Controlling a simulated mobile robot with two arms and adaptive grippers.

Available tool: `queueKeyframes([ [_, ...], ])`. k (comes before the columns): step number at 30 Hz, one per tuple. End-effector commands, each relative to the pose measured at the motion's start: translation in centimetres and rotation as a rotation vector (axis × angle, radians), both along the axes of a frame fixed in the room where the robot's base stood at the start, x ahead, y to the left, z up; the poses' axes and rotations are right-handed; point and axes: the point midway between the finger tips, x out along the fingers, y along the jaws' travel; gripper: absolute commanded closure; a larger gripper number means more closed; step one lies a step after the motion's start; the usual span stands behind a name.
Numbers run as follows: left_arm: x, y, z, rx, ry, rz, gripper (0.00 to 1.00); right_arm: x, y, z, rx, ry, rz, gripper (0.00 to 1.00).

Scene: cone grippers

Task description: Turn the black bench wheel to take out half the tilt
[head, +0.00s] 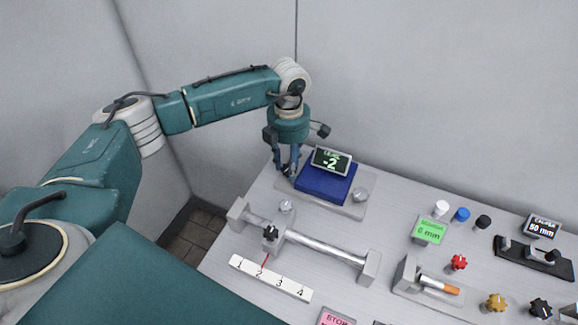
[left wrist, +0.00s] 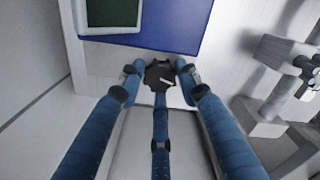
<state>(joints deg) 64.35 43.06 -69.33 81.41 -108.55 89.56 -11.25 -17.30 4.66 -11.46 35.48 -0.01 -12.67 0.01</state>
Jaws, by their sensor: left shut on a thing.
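The black bench wheel (left wrist: 160,74) shows in the left wrist view, a dark lobed knob with a pale mark, beside the blue block. My left gripper (head: 287,171) comes down at the block's left corner in the head view. Its blue fingers are shut on the wheel and hide most of it there. The blue block (head: 322,186) sits on a grey plate and carries a small tilted display (head: 331,161) that reads -2. My right gripper is in neither view.
A silver knob (head: 361,194) stands right of the block. In front are a metal rail (head: 325,249) with a slider and a numbered white strip (head: 271,279). To the right are a green "6 mm" sign (head: 429,230), several coloured knobs and a black fixture (head: 533,257). A wall stands behind.

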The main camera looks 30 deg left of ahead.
Motion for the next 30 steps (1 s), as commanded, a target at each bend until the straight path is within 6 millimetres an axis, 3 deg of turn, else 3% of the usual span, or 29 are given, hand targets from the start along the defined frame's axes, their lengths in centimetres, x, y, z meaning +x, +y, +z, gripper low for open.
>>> queueKeyframes([
  [5, -0.1, 0.2, -0.1, 0.004, 0.002, 0.117, 0.93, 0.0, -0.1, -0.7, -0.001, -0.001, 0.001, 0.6],
  [14, -0.1, 0.2, 0.0, 0.005, 0.004, 0.129, 0.93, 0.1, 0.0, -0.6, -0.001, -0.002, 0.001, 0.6],
  [15, -0.1, 0.2, 0.0, 0.005, 0.004, 0.129, 0.63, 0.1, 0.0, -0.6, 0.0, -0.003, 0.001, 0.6],
  [18, -0.1, 0.2, 0.0, 0.004, 0.003, 0.129, 0.47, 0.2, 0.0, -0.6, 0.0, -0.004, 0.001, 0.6],
  [30, 0.1, 0.0, 0.8, -0.001, -0.002, 0.126, 0.47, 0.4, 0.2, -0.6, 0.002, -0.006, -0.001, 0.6],
])
